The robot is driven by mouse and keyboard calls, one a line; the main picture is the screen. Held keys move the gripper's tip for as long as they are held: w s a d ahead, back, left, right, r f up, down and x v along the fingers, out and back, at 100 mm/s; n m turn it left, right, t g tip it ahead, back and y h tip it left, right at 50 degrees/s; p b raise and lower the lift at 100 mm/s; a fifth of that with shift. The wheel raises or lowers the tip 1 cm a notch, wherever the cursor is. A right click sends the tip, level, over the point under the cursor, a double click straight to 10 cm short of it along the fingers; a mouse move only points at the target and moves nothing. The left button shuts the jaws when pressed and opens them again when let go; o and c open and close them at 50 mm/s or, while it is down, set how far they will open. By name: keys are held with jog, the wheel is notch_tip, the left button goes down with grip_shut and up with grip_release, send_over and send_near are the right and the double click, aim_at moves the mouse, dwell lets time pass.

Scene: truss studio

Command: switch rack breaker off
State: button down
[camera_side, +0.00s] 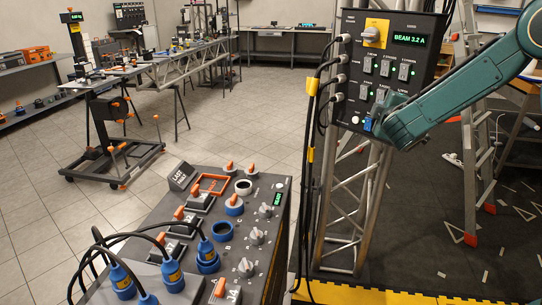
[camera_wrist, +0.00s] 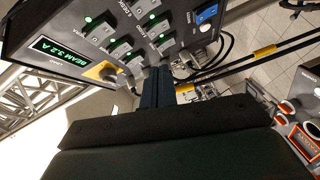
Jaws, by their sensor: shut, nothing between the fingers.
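The rack panel (camera_side: 345,75) is a dark box with a "BEAM 3.2 A" display (camera_side: 409,39), which also shows in the wrist view (camera_wrist: 57,48). The blue rocker also shows in the wrist view (camera_wrist: 206,14), to the right of the fingers. I cannot read which control is the breaker. My gripper (camera_wrist: 160,72) is shut and empty, close to the panel. The wrist hides its tips in the side view; contact cannot be told.
Black cables (camera_side: 322,85) hang from plugs on the panel's left side. A truss post (camera_side: 355,200) stands below it. A console (camera_side: 245,215) with blue sockets and knobs is at front left. A ladder (camera_side: 470,130) stands to the right. Open tiled floor lies at left.

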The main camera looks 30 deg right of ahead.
jog(key=shift+w+a+f+n+t+y, duration=0.15)
jog(key=shift+w+a+f+n+t, duration=0.25)
jog(key=shift+w+n, duration=0.4)
jog(key=shift+w+a+f+n+t+y, duration=0.1)
jog(key=shift+w+a+f+n+t, duration=0.1)
jog(key=shift+w+f+n+t, duration=0.5)
jog(key=shift+w+a+f+n+t+y, duration=0.15)
jog(key=shift+w+a+n+t, duration=0.15)
jog(key=shift+w+n, duration=0.5)
jog(key=shift+s+d, duration=0.1)
jog(key=shift+s, duration=0.05)
send_near(361, 88)
jog(key=w, duration=0.4)
jog(key=shift+w+d, duration=0.3)
jog(key=shift+d, duration=0.55)
jog(key=shift+w+d+r, duration=0.15)
jog(key=shift+d, duration=0.65)
